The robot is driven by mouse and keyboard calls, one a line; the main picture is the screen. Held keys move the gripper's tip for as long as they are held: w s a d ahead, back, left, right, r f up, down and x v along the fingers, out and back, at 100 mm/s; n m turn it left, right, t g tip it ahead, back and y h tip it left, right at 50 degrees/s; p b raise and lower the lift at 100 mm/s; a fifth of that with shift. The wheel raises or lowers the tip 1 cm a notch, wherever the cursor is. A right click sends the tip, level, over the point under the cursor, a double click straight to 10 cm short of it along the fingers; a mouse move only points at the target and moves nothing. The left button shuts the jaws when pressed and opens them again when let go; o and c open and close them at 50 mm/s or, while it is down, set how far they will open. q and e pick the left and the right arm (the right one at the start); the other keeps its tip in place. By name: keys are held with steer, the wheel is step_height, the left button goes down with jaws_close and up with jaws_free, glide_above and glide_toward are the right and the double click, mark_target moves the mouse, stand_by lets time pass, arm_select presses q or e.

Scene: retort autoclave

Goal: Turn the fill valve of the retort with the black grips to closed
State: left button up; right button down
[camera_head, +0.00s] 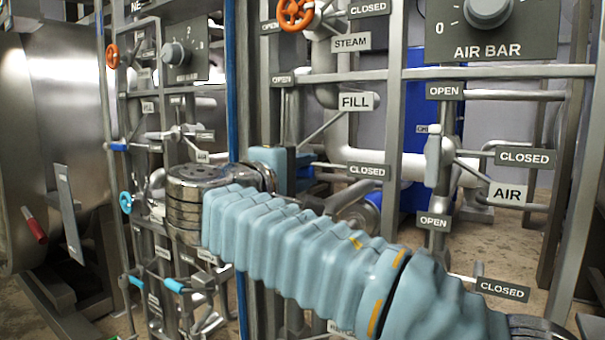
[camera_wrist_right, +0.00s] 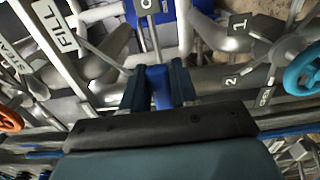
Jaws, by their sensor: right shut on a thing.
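The fill valve is marked by the FILL sign (camera_head: 356,101), with an OPEN sign (camera_head: 283,79) above and a CLOSED sign (camera_head: 368,171) to the lower right. My right gripper (camera_head: 298,170) is at this valve, just left of the CLOSED sign. In the right wrist view, its fingers (camera_wrist_right: 158,92) are shut on a blue lever grip (camera_wrist_right: 159,84) standing between them. The FILL sign also shows in that view (camera_wrist_right: 56,26). The valve body is largely hidden behind my arm in the head view. My left gripper is out of view. No black grips are clearly seen.
An orange steam handwheel (camera_head: 295,13) is above the FILL sign. The air valve lever (camera_head: 433,160) stands to the right. Upright posts and pipes crowd the rack. A steel retort (camera_head: 65,130) with a red grip (camera_head: 34,225) is at the left. A blue handwheel (camera_wrist_right: 303,72) shows in the wrist view.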

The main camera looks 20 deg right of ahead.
steer(key=shift+f, duration=0.15)
steer(key=c, duration=1)
jaws_free()
steer(key=shift+o, duration=0.2)
steer(key=p+v, duration=0.1)
steer(key=v, duration=1.3)
